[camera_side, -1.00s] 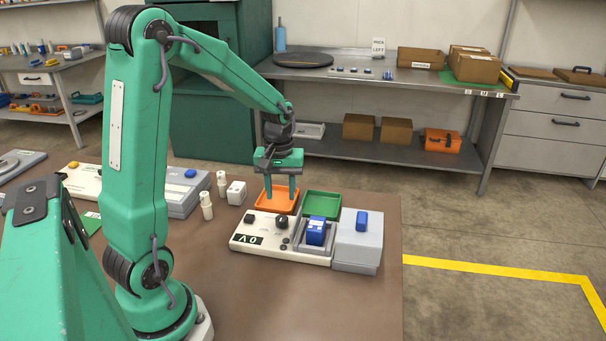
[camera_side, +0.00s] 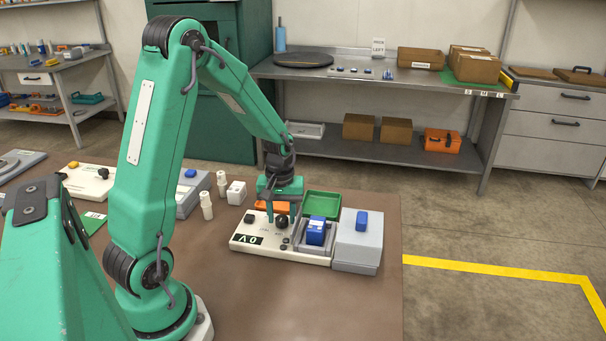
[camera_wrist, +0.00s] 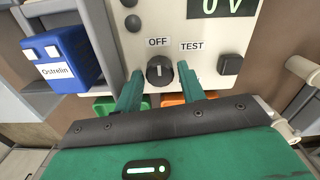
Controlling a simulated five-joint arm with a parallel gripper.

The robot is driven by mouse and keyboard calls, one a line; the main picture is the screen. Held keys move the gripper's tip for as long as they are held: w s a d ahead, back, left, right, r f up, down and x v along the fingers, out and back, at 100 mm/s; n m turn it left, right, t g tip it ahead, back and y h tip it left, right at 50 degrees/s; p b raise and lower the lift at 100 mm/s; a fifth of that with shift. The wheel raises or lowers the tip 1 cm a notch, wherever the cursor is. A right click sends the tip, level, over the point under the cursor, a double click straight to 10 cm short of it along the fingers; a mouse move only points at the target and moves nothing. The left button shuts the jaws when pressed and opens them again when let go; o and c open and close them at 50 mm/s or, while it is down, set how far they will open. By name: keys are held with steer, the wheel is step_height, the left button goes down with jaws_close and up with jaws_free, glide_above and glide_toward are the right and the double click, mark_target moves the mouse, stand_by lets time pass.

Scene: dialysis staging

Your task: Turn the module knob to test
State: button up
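The module (camera_side: 283,252) is a white panel unit on the brown table. Its black round knob (camera_wrist: 160,70) shows in the wrist view below the printed labels OFF (camera_wrist: 157,42) and TEST (camera_wrist: 192,46). The pale line on the knob points up, about toward OFF. The display (camera_wrist: 223,6) reads 0 V. My gripper (camera_wrist: 161,82) is open, with one green finger on each side of the knob and gaps visible between. In the side view my gripper (camera_side: 283,213) is low over the module's back edge, and the knob (camera_side: 282,221) shows between the fingers.
A blue box labelled Ostrelin (camera_wrist: 63,60) sits in the bay beside the panel. A square black button (camera_wrist: 230,64) is right of the knob. Green (camera_side: 322,203) and orange (camera_side: 262,206) trays lie behind the module. White bottles (camera_side: 206,206) stand to the left.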

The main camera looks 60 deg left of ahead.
steer(key=shift+f, duration=0.1)
steer(key=c, duration=0.7)
steer(key=shift+m, duration=0.3)
steer(key=m, duration=1.1)
stand_by(0.3)
steer(key=o, duration=0.7)
